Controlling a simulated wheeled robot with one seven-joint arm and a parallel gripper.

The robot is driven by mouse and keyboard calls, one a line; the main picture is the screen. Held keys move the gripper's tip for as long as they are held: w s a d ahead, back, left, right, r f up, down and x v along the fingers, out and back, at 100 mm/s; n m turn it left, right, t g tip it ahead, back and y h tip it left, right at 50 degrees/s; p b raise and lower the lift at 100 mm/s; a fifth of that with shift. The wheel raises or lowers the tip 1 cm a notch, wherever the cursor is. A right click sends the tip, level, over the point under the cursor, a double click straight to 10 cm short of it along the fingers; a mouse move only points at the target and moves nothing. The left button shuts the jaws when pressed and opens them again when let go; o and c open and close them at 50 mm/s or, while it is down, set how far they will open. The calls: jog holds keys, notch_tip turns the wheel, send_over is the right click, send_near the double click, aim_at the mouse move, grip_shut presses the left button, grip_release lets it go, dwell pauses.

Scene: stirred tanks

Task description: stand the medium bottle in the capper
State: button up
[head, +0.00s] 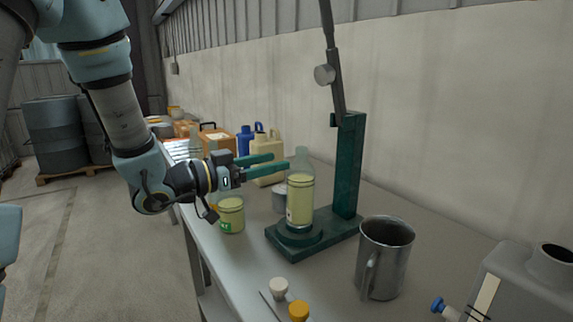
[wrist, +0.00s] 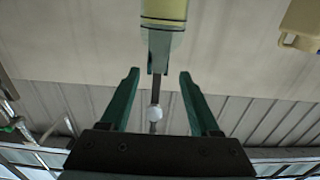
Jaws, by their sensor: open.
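The medium bottle (head: 299,200), clear with pale yellow-green liquid, stands upright on the round seat of the green capper (head: 347,170). In the wrist view the bottle's yellow body (wrist: 164,9) shows at the top edge. My gripper (head: 279,161) is open, its green fingers level and pointing right, beside the bottle's upper part. In the wrist view my gripper (wrist: 159,72) has nothing between its fingertips; the bottle lies beyond them. The capper's lever rises above its column. How the bottle's base sits in the seat is partly hidden by the seat's rim.
A shorter yellow-green jar (head: 231,214) stands left of the capper. A steel jug (head: 384,257) is at its right, with a white cap (head: 279,288) and an orange cap (head: 299,311) in front. A cream jug (head: 268,170) and a grey canister (head: 525,285) also stand on the bench.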

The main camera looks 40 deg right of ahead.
jog(key=shift+a, duration=0.4)
jog(key=shift+w, duration=0.1)
jog(key=w+a+f+n+t+y, duration=0.3)
jog(key=w+a+t, duration=0.1)
jog(key=w+a, duration=0.15)
jog(key=w+a+f+n+t+y, duration=0.2)
jog(key=w+a+n+t+y, duration=0.15)
jog(key=w, duration=0.35)
jog(key=w+a+f+n+t+y, duration=0.1)
jog(key=w+a+f+n+y, duration=0.15)
jog(key=a, duration=0.45)
jog(key=w+a+f+n+t+y, duration=0.1)
jog(key=a+f+y, duration=0.15)
jog(key=a, duration=0.35)
jog(key=s+a+f+n+g+y, duration=0.1)
jog(key=s+a+n+g+y, duration=0.2)
jog(key=s+a, duration=0.3)
jog(key=s+a+f+n+g+y, duration=0.2)
jog(key=s+a+n+g+y, duration=0.1)
jog(key=s+a, duration=0.4)
jog(key=a+n+g, duration=0.1)
jog(key=a, duration=0.2)
jog(key=shift+a+f, duration=0.3)
